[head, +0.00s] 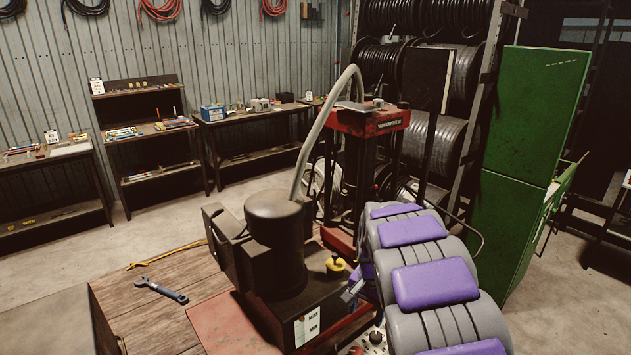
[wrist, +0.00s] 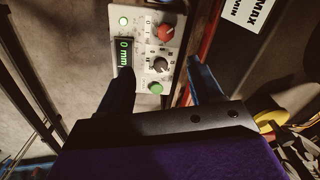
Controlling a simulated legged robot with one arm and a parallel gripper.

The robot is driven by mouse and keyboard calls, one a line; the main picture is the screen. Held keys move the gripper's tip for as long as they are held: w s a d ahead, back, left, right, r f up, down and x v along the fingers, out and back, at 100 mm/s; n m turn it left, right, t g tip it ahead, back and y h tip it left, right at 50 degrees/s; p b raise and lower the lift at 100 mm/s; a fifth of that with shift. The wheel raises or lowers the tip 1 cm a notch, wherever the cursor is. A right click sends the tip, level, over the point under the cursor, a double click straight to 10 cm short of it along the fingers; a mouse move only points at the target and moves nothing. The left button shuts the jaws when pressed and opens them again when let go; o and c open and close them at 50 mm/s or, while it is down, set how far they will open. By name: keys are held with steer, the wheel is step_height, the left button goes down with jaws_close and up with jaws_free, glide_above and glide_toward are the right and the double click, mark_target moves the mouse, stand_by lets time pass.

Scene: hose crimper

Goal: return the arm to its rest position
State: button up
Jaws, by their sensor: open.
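My arm (head: 430,280), grey with purple pads, reaches from the lower right of the head view toward the hose crimper. My gripper (head: 353,286) is small and partly hidden there, beside the machine's dark motor housing (head: 276,245). In the wrist view my gripper (wrist: 162,86) is open, with its two fingers apart and nothing between them. Beyond the fingers is the crimper's control panel (wrist: 143,48), with a display reading 0 mm, a red knob (wrist: 165,32), a black knob (wrist: 161,65) and green buttons.
A red press frame (head: 368,120) stands behind the motor housing. A green cabinet (head: 515,160) is at right. Shelves and worktables line the back wall; open floor lies before them.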

steer(key=s+r+n+g+b, duration=0.1)
steer(key=s+r+n+b, duration=0.3)
steer(key=s, duration=1.6)
steer(key=s+a+f+n+g+b, duration=0.1)
steer(key=s+f+n+b, duration=0.1)
steer(key=s, duration=1.8)
steer(key=shift+s+n, duration=0.25)
steer(key=shift+n, duration=0.35)
